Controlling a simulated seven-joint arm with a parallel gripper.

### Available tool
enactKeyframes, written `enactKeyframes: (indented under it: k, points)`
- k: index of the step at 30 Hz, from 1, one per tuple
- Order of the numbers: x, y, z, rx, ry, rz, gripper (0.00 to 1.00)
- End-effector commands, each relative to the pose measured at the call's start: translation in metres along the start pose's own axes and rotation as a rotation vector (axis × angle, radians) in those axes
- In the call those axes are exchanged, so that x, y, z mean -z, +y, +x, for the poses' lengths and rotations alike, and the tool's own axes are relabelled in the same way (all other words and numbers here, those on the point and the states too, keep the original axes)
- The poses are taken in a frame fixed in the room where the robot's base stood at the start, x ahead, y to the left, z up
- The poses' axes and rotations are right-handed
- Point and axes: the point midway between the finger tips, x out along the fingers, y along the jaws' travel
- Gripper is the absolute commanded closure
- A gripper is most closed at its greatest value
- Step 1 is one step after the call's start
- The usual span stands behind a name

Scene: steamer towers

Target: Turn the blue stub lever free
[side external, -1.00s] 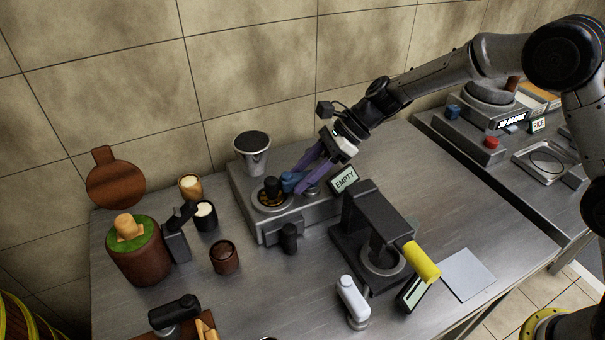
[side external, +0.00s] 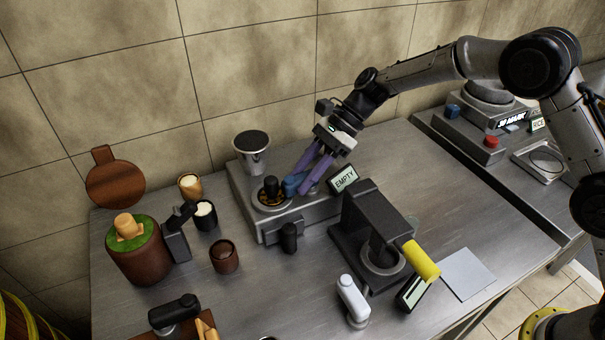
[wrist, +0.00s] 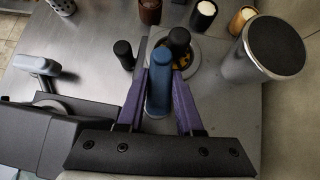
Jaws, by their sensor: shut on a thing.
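The blue stub lever (side external: 292,186) sits on the grey grinder-like base (side external: 245,215), beside a round plate with a black knob (side external: 270,187). In the wrist view the blue lever (wrist: 159,88) stands between the two purple fingers, pointing toward the plate (wrist: 205,58). My gripper (side external: 299,182) is shut on the lever, with one finger on each side of it; it also shows in the wrist view (wrist: 163,76). The lever's lower mount is hidden by the fingers.
An "EMPTY" sign (side external: 343,179) stands close to the right of my fingers. A black press with a yellow handle (side external: 422,262) is at front right. Several small cups stand at left.

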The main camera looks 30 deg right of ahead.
Motion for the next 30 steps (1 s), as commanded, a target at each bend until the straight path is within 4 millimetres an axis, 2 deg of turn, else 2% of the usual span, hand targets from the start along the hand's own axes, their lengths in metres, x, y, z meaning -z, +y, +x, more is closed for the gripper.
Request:
enactKeyframes:
  k: [18,30]
  points:
    - [0.003,0.009,-0.002,-0.408,0.002,-0.411,1.0]
    - [0.005,0.014,-0.004,-0.593,0.001,-0.596,1.0]
